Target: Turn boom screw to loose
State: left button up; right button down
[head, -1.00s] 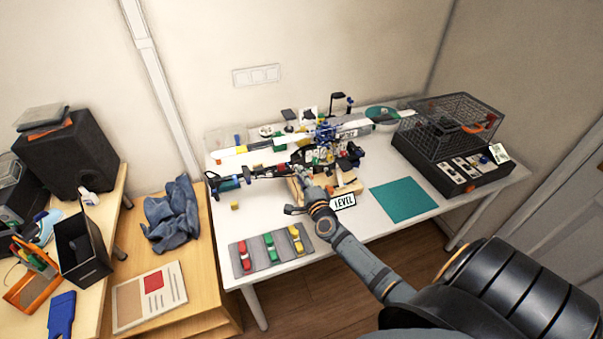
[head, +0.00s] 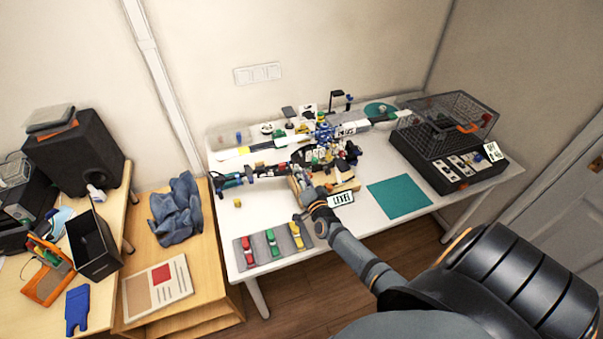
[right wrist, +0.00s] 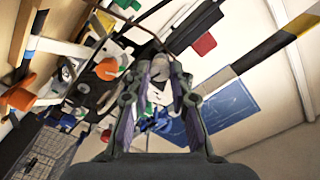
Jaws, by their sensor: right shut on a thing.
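A model helicopter (head: 330,130) stands on the white table, with its dark tail boom (head: 245,176) reaching left. My right gripper (head: 299,172) is at the front of the model near the inner end of the boom. In the right wrist view its two fingers (right wrist: 160,78) are closed in on a small part between them. This part looks to be the boom screw, but it is mostly hidden by the fingers and too small to identify surely. The screw's setting cannot be read. My left gripper is out of view.
A card marked LEVEL (head: 341,199) is just right of my wrist. A grey mat (head: 258,253) with small coloured cars lies at the front left, and a bare teal mat (head: 400,197) lies right. A wire cage (head: 445,122) on a black box stands at the far right.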

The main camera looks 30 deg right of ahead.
jog(key=shift+f+n, duration=0.1)
jog(key=shift+n, duration=0.5)
jog(key=c, duration=1.2)
grip_release()
jog(key=v, duration=1.2)
jog(key=shift+a, duration=0.1)
